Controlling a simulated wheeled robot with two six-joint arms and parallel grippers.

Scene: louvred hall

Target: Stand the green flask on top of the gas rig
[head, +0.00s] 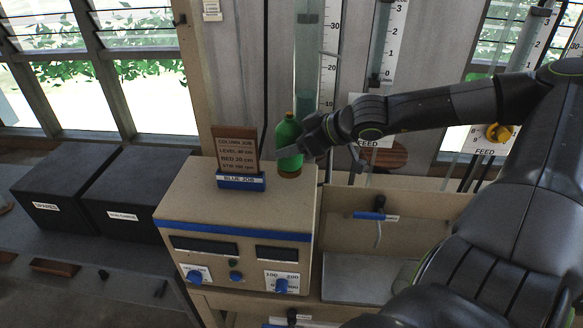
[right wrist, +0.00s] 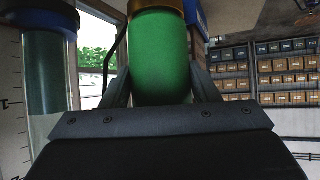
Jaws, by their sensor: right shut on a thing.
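The green flask (head: 288,138) has an orange-brown cap and a brown base. My right gripper (head: 298,149) is shut on its body, reaching in from the right, and holds it upright. The flask is at the back right of the top of a beige box with a blue stripe (head: 215,195), which I take to be the gas rig. I cannot tell whether its base touches the top. In the right wrist view the green flask (right wrist: 160,60) sits between both fingers. My left gripper is not in view.
A brown job card (head: 236,150) in a blue holder (head: 240,181) stands on the box top, left of the flask. Black boxes (head: 65,190) stand further left. Tall scaled tubes (head: 308,60) rise behind. The front of the box top is clear.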

